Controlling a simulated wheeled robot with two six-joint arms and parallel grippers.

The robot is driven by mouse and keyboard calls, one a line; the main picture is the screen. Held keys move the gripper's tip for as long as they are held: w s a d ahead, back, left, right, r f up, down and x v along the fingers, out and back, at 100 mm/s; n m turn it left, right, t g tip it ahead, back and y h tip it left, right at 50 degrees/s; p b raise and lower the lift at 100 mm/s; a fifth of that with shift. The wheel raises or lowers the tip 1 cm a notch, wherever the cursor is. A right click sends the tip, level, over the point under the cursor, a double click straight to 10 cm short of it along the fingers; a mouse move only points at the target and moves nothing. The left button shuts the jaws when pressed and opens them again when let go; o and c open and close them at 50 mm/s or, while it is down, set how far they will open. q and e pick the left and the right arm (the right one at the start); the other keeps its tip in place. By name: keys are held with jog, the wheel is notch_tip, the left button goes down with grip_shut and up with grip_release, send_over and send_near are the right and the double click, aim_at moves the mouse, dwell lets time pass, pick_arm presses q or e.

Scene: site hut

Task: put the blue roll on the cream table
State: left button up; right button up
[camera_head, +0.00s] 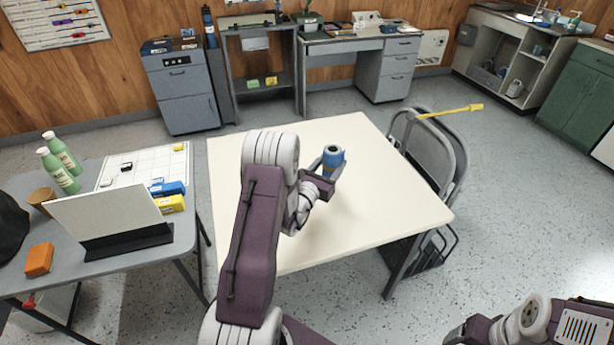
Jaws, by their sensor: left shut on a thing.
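The blue roll (333,158) is upright, with a dark hole in its top. My left gripper (328,164) is shut on it, with the fingers around its sides. My left arm covers the left part of the table. Part of my right arm shows at the bottom right; its gripper is not in view.
The cream tabletop is otherwise bare. Folding chairs (430,145) with a yellow tool (450,111) across them stand at its right edge. A grey table (120,265) at left holds green bottles (60,170), a white panel (110,218) and small boxes. Cabinets line the back wall.

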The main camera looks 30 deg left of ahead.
pick_arm(q)
jog(key=shift+d+f, duration=0.1)
jog(key=shift+d, duration=0.15)
jog(key=s+a+f, duration=0.1)
jog(key=a+f, duration=0.2)
jog(key=a, duration=0.1)
jog(key=a+f+b, duration=0.1)
jog(key=a+f, duration=0.2)
jog(key=f, duration=0.1)
jog(key=s+a+f, duration=0.1)
jog(key=a+f, duration=0.3)
jog(key=shift+s+a+f+b, duration=0.15)
jog(key=shift+s+a+b, duration=0.15)
jog(key=shift+s+a, duration=0.05)
jog(key=o, duration=1.5)
jog(key=shift+f, duration=0.1)
jog(key=shift+c, duration=0.2)
